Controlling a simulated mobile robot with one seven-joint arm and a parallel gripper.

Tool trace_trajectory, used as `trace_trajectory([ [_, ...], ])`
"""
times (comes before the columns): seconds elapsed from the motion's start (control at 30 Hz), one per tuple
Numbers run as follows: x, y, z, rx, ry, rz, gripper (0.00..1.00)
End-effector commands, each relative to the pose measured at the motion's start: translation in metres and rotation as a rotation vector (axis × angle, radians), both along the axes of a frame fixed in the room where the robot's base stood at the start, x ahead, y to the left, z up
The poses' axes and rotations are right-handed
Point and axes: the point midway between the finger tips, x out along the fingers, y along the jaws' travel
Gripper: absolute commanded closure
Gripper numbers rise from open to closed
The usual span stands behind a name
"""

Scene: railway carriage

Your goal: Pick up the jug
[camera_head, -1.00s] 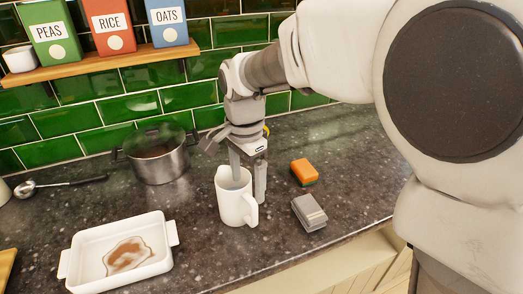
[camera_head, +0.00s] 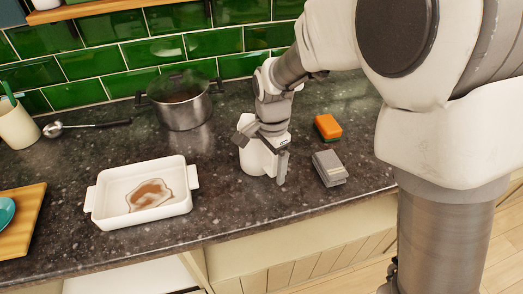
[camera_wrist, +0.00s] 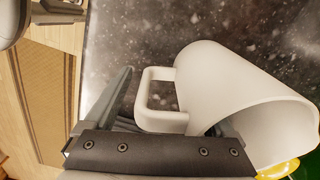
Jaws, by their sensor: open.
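The white jug (camera_head: 254,159) stands upright on the dark counter, partly hidden by my gripper (camera_head: 272,160). The jug also shows in the wrist view (camera_wrist: 235,90), with its mouth towards the lower right and its square handle on the left. My gripper (camera_wrist: 165,118) is open and down at the jug. One finger is left of the handle, outside the jug. The other finger is at the mouth and seems to reach inside it, so the handle and near wall lie between the fingers. Whether either finger touches the jug cannot be told.
A grey block-like object (camera_head: 329,168) and an orange sponge (camera_head: 327,126) lie right of the jug. A white baking dish (camera_head: 107,204) with a brown stain is to the left. A lidded pot (camera_head: 183,108) and a ladle (camera_head: 85,126) are behind. The counter's front edge is close.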

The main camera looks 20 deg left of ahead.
Motion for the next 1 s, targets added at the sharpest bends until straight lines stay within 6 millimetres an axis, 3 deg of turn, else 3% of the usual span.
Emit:
trace_trajectory([
  [0.13, -0.0001, 0.0001, 0.0004, 0.000, 0.000, 0.000, 0.13],
  [0.6, -0.0001, 0.0001, 0.0007, 0.000, 0.000, 0.000, 0.98],
  [1.0, 0.0004, 0.0005, 0.0015, 0.002, -0.001, 0.000, 1.00],
])
